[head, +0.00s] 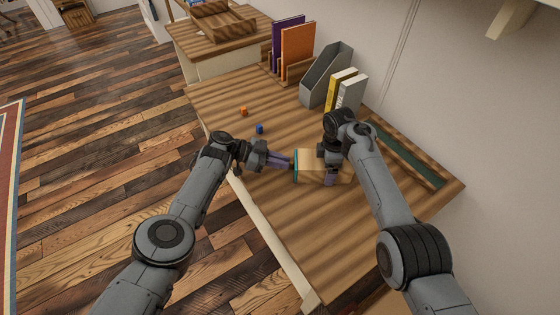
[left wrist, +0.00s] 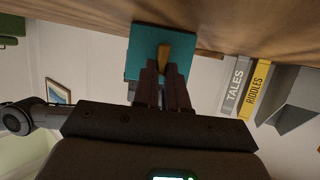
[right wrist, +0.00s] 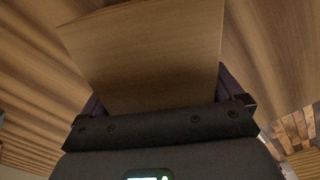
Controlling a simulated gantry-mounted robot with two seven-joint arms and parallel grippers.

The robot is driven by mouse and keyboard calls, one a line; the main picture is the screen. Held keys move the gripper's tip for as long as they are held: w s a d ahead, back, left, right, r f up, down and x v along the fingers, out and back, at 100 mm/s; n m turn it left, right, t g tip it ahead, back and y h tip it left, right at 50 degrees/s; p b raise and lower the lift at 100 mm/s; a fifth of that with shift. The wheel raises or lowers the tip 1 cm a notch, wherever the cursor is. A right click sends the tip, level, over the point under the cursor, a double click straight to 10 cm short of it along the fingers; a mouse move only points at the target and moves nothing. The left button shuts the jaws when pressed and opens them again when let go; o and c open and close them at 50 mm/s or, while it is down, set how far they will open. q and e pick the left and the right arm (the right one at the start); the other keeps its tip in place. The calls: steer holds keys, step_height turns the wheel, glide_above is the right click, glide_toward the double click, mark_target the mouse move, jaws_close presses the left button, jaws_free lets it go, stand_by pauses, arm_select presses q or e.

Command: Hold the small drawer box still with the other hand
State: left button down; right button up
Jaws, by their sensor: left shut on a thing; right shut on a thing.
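The small drawer box (head: 312,162) is light wood with a teal front (head: 296,166) facing left in the head view. It sits on the striped wooden desk. My left gripper (head: 289,163) is shut on the wooden knob (left wrist: 163,50) of the teal front (left wrist: 145,38), as the left wrist view shows. My right gripper (head: 331,172) comes from above and is shut on the box body; the box top (right wrist: 150,55) fills much of the right wrist view, with a finger at each side. The right gripper hides part of the box in the head view.
An orange cube (head: 244,111) and a blue cube (head: 260,129) lie left of the books. A grey file holder (head: 325,75), yellow book (head: 338,90) and grey book (head: 352,95) stand at the wall. A green tray (head: 410,155) lies right. The desk's front area is clear.

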stand_by(0.4)
arm_select(q)
steer(key=a, duration=0.9)
steer(key=shift+s, duration=0.1)
arm_select(e)
steer(key=shift+s+a, duration=0.1)
arm_select(q)
steer(key=c, duration=1.2)
jaws_free()
steer(key=shift+d, duration=0.15)
steer(key=shift+o, duration=0.2)
steer(key=v, duration=1.2)
steer(key=shift+s, duration=0.1)
